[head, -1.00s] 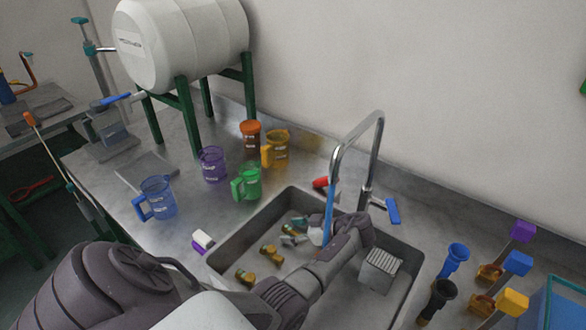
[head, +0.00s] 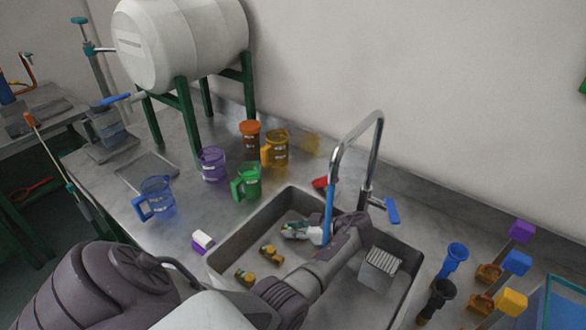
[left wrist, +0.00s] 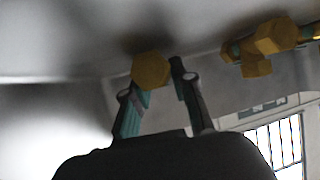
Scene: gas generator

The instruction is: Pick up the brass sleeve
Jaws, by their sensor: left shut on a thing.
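My left gripper (head: 289,230) reaches down into the sink and is shut on a brass sleeve. In the left wrist view the sleeve shows as a hexagonal brass end (left wrist: 150,70) between the tips of my left gripper (left wrist: 162,80). In the head view the fingers mostly hide it. Two other brass pieces lie apart on the sink floor, one nearer the middle (head: 271,253) and one nearer the front left (head: 245,278). Brass pieces also show at the upper right of the left wrist view (left wrist: 275,36). My right gripper is not in view.
The sink (head: 236,238) has raised walls, and a tall faucet (head: 377,140) arches over it. A grey ribbed block (head: 380,268) is at its right. Coloured mugs, including a green one (head: 247,181), stand behind left. A white and purple block (head: 203,241) lies beside the left rim.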

